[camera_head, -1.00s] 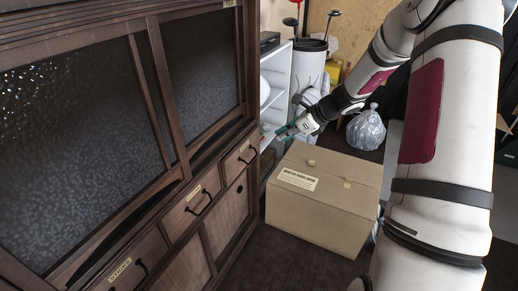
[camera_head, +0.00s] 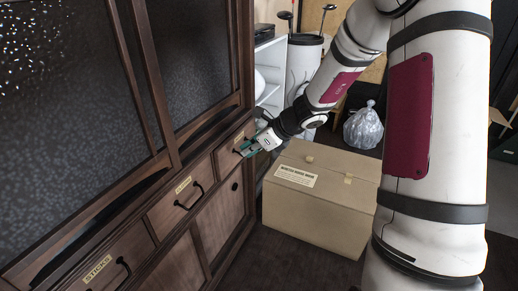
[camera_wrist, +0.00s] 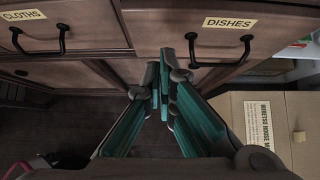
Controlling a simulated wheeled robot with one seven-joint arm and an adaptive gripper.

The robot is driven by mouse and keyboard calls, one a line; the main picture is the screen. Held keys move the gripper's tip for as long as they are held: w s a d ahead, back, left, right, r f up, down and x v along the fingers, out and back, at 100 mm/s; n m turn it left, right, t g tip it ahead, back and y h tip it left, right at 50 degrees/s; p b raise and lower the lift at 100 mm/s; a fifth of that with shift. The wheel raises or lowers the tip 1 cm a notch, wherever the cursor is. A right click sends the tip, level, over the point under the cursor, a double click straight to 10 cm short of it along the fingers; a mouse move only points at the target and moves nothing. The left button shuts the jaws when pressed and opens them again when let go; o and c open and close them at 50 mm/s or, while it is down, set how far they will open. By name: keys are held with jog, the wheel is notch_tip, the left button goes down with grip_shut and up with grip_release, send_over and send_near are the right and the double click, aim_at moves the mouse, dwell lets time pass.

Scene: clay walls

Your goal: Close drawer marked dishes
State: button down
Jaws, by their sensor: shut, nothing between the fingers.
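The dishes drawer (camera_head: 226,158) is at the far right end of the row in the dark wooden cabinet. In the wrist view, its front (camera_wrist: 160,20) bears a DISHES label (camera_wrist: 230,22) and a black bar handle (camera_wrist: 220,63). How far it stands out, if at all, is hard to tell. My gripper (camera_head: 243,151) has teal fingers and is at the drawer's front. In the wrist view, my gripper (camera_wrist: 163,78) is shut and empty, its tips near the drawer's lower edge, left of the handle. Contact cannot be made out.
The cloths drawer (camera_wrist: 85,35) is left of the dishes drawer, and the sticks drawer (camera_head: 115,262) is nearer. A cardboard box (camera_head: 320,205) stands on the floor right of the cabinet. A white shelf (camera_head: 270,75) and a plastic bag (camera_head: 363,128) are behind.

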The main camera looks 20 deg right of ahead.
aim_at(225, 146)
jog(key=shift+w+a+f, duration=0.1)
jog(key=shift+w+a, duration=0.6)
jog(key=shift+w, duration=0.2)
jog(key=shift+w+a+f, duration=0.1)
jog(key=shift+w+a, duration=0.55)
jog(key=shift+w, duration=0.2)
jog(key=shift+w+a+r, duration=0.1)
jog(key=shift+w+a, duration=0.7)
jog(key=shift+w, duration=0.2)
jog(key=shift+a, duration=0.1)
